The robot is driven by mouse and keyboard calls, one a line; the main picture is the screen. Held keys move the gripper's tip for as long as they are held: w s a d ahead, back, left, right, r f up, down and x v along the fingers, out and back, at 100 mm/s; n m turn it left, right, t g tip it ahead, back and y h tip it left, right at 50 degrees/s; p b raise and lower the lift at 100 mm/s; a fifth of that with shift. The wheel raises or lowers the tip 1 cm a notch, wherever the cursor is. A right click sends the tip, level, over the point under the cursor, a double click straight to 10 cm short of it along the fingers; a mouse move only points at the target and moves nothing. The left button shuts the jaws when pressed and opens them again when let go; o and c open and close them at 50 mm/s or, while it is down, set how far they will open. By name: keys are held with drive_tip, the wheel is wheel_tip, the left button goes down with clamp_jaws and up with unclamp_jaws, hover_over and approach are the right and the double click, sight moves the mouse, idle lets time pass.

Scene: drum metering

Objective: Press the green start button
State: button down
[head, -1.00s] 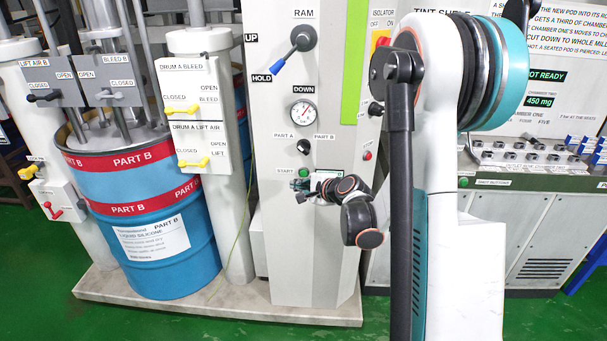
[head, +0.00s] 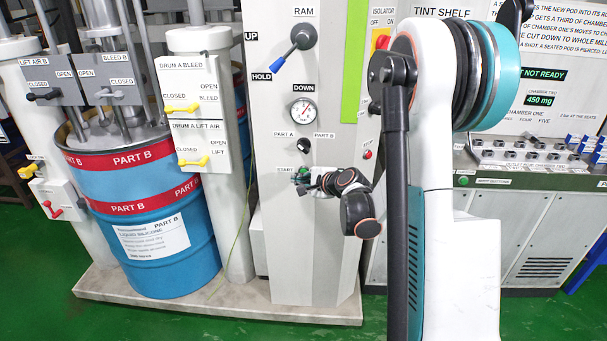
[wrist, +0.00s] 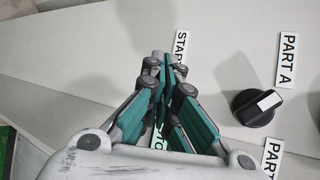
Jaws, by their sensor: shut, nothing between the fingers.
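The green start button (head: 304,171) is on the white cabinet front, beside the START label (head: 286,170). My gripper (head: 302,185) is shut and empty, close to the panel at the button, partly covering the area below it. In the wrist view my shut gripper (wrist: 167,62) points at the panel, its tips by the START label (wrist: 181,48). The button is hidden behind the fingers there. I cannot tell whether the fingertips touch it.
The PART A/PART B selector (head: 303,146) is just above the button and also shows as a black knob in the wrist view (wrist: 255,107). A red button (head: 367,155) is to the right. The gauge (head: 303,109) and RAM lever (head: 291,50) are higher up.

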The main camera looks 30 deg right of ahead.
drive_tip(key=shift+w, duration=0.1)
idle(0.7)
drive_tip(key=shift+w+d, duration=0.25)
drive_tip(key=shift+w+d, duration=0.25)
drive_tip(key=shift+w, duration=0.1)
idle(0.9)
drive_tip(key=shift+s+a, duration=0.1)
drive_tip(key=shift+s, duration=0.05)
idle(0.3)
drive_tip(key=shift+s+a+b, duration=0.35)
drive_tip(key=shift+s+a, duration=0.05)
drive_tip(key=shift+s, duration=0.15)
drive_tip(key=shift+s, duration=0.1)
drive_tip(key=s+a, duration=0.1)
drive_tip(key=s, duration=0.1)
drive_tip(key=s+a, duration=0.1)
drive_tip(key=s, duration=0.1)
drive_tip(key=shift+a+b, duration=0.35)
drive_tip(key=shift+a, duration=0.05)
idle(0.7)
